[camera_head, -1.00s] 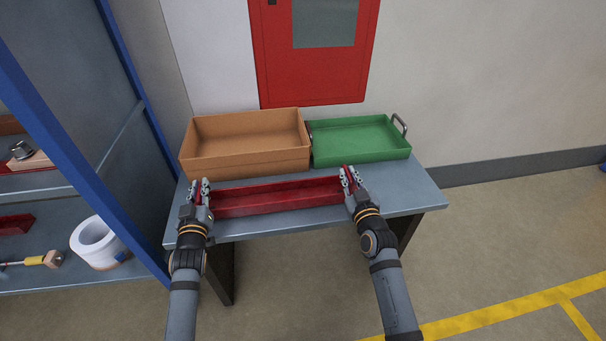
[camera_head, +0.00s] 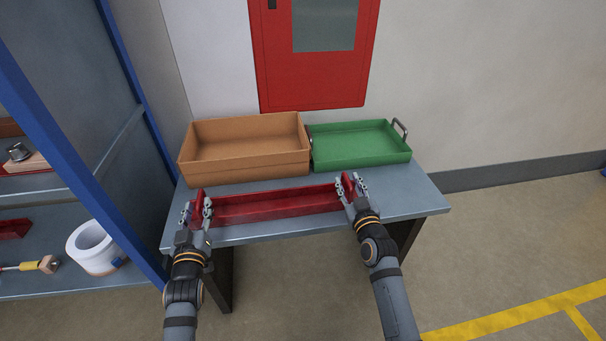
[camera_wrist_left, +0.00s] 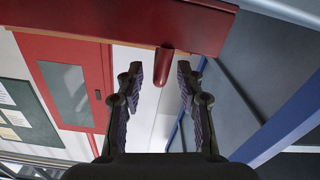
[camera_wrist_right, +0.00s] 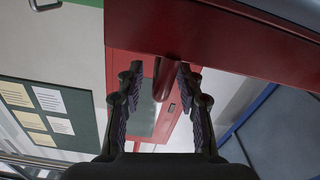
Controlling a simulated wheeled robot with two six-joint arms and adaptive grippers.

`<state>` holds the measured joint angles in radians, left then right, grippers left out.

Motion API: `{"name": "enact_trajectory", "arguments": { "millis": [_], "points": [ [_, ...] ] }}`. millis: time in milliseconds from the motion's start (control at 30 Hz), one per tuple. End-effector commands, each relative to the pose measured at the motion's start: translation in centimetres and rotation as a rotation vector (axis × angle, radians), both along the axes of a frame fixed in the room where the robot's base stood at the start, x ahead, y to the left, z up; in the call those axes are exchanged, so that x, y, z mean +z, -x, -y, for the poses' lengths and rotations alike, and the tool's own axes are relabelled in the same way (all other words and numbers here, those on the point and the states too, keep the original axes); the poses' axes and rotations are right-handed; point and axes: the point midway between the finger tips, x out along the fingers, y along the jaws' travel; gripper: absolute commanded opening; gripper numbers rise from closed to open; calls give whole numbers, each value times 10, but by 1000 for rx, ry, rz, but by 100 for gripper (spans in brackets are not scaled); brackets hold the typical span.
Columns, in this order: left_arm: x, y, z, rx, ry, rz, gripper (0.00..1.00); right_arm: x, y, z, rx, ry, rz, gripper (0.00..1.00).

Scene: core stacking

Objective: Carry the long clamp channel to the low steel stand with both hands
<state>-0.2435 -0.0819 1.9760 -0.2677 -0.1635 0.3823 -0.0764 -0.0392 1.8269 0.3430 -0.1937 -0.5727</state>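The long red clamp channel (camera_head: 275,204) lies along the front of the low grey steel stand (camera_head: 405,205), with an upright red grip at each end. It appears to rest on the top. My left gripper (camera_head: 197,211) is open at the channel's left end, fingers either side of the grip. In the left wrist view, the red peg (camera_wrist_left: 164,68) sits between the spread tips (camera_wrist_left: 160,78), with gaps beside it. My right gripper (camera_head: 352,188) is open around the right-end grip. In the right wrist view, its peg (camera_wrist_right: 165,78) stands between the spread fingers (camera_wrist_right: 157,85).
A brown open box (camera_head: 245,168) and a green handled tray (camera_head: 355,157) stand behind the channel on the stand. A blue-framed shelf (camera_head: 130,235) with a white roll (camera_head: 95,250) and other items stands close on the left. Floor is clear at the right.

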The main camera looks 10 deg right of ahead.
Motion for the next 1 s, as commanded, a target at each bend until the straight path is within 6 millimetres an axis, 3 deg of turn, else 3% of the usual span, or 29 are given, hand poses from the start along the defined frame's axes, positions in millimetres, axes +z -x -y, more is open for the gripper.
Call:
{"name": "enact_trajectory", "arguments": {
  "millis": [200, 400, 667, 767, 1000],
  "points": [
    [-1, 53, 3, 1, 4, -2, 37, 0, 0, 0, 0, 0, 0, 36],
    [0, 69, 5, 0, 1, 0, 37, 0, 0, 0, 0, 0, 0, 36],
    [1, 71, 5, -1, 0, 2, 37, 0, 5, 0, 0, 0, 0, 36],
    [0, 71, 5, -1, 0, 2, 37, -1, 20, 1, 0, -1, -1, 36],
    [0, 71, 5, -1, 0, 2, 37, -2, 79, 5, 0, -1, -3, 36]
  ]
}}
